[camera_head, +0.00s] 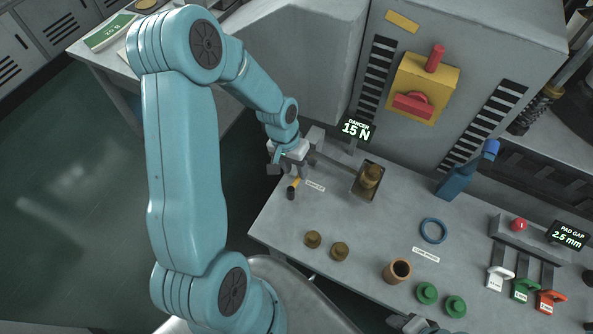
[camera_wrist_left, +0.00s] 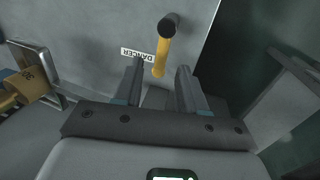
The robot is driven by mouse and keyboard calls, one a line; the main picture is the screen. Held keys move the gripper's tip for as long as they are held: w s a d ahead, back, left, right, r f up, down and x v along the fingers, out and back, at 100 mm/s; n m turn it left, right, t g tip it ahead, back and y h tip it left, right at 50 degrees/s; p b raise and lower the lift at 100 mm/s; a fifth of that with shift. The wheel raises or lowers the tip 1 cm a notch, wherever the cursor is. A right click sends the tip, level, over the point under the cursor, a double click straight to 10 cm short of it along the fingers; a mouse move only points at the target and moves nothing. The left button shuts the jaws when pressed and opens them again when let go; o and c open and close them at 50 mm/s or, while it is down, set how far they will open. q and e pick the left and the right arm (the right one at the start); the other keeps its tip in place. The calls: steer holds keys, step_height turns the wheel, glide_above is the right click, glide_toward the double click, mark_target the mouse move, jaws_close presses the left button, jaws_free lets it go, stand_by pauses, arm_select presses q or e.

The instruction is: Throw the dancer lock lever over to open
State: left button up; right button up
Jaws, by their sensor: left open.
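The dancer lock lever (camera_head: 293,187) has a short yellow arm and a black knob, and stands at the bench's left edge by a DANCER label. In the left wrist view the lever (camera_wrist_left: 163,50) rises from between the fingertips, its black knob farther out. My left gripper (camera_wrist_left: 161,75) is open, with one finger on each side of the yellow arm's near end and a gap on both sides. In the head view my left gripper (camera_head: 284,163) is just behind the lever. Part of my right gripper (camera_head: 410,323) shows at the bottom edge; its jaws are cut off.
A display reading 15 N (camera_head: 356,129) and a brass roller (camera_head: 370,177) in a frame stand right of the lever.

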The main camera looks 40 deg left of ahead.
mark_target(296, 185)
arm_select(q)
steer(key=shift+w+d+f, duration=0.1)
steer(key=shift+f, duration=0.6)
steer(key=shift+w+d+f, duration=0.1)
steer(key=shift+f, duration=0.55)
steer(key=shift+s, duration=0.1)
jaws_close()
